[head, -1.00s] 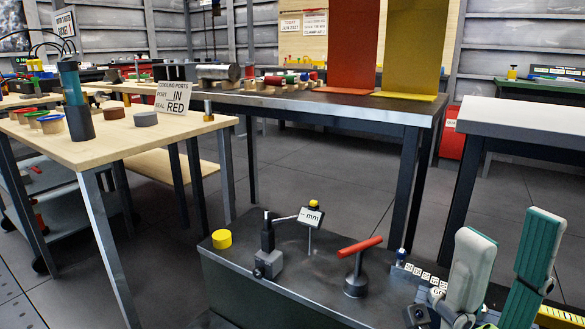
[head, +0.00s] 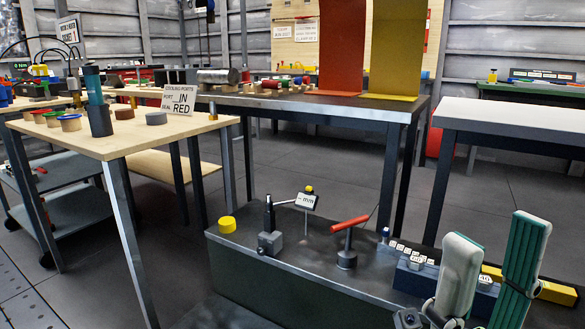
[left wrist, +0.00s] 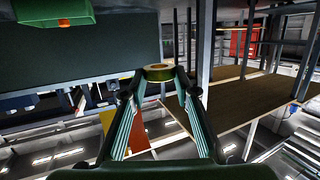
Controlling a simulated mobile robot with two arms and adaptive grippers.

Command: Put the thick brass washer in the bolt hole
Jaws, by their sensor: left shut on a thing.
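My left gripper (left wrist: 159,79) shows in the left wrist view, with its two fingertips closed on a brass ring-shaped washer (left wrist: 158,74). The ring sits between the tips with its hole facing partly toward the camera. The left gripper does not show in the head view. My right gripper (head: 492,236) is at the lower right of the head view, in front of the low dark bench. Its two pale-and-green fingers stand upright and apart, with nothing seen between them. I cannot make out the bolt hole in either view.
A wooden table (head: 100,145) stands left, with a cooling-ports sign (head: 178,99). Grey floor lies between.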

